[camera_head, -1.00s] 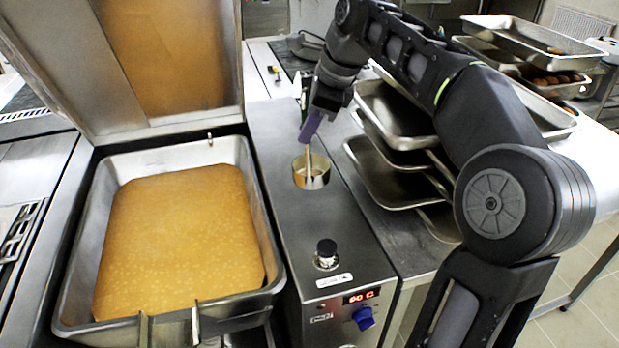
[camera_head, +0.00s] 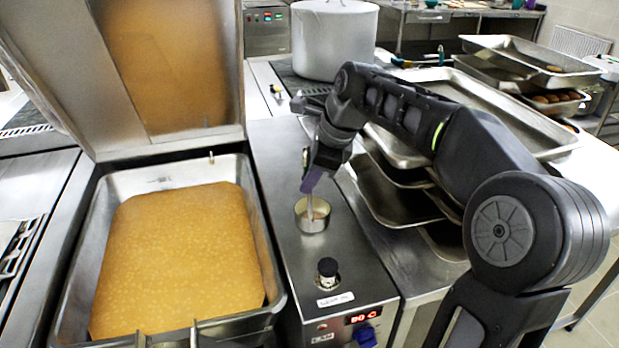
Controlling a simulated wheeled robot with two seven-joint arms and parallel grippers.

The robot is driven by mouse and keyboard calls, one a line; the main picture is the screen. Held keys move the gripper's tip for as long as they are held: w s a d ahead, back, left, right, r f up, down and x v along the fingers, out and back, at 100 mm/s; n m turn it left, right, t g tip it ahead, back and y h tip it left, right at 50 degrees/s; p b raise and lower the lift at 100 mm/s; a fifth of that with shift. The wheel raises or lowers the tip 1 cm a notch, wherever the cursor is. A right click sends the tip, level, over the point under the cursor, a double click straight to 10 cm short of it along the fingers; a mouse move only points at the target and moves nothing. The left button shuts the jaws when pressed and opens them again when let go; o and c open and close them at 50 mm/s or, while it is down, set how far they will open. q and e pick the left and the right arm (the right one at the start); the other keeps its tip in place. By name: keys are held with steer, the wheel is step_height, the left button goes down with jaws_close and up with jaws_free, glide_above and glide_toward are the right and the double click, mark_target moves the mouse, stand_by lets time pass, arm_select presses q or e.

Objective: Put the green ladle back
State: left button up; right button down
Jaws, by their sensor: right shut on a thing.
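My right gripper (camera_head: 326,155) is shut on a slim upright utensil with a purple handle (camera_head: 311,179) and a pale metal shaft. The shaft goes down into a small round metal cup (camera_head: 312,216) on the steel counter unit. I cannot tell whether its lower end touches the cup's bottom, as the inside is partly hidden. No clearly green ladle shows; the held utensil looks purple. My left gripper is not in view.
A large pan of orange-brown food (camera_head: 180,255) with its lid raised stands at the left. A big stockpot (camera_head: 334,40) is at the back. Stacked metal trays (camera_head: 400,205) stand beside the counter unit. A black knob (camera_head: 327,268) rises in front of the cup.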

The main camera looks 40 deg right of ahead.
steer(key=shift+f, duration=0.1)
steer(key=c, duration=1.4)
jaws_free()
steer(key=p+v, duration=0.1)
steer(key=v, duration=1.1)
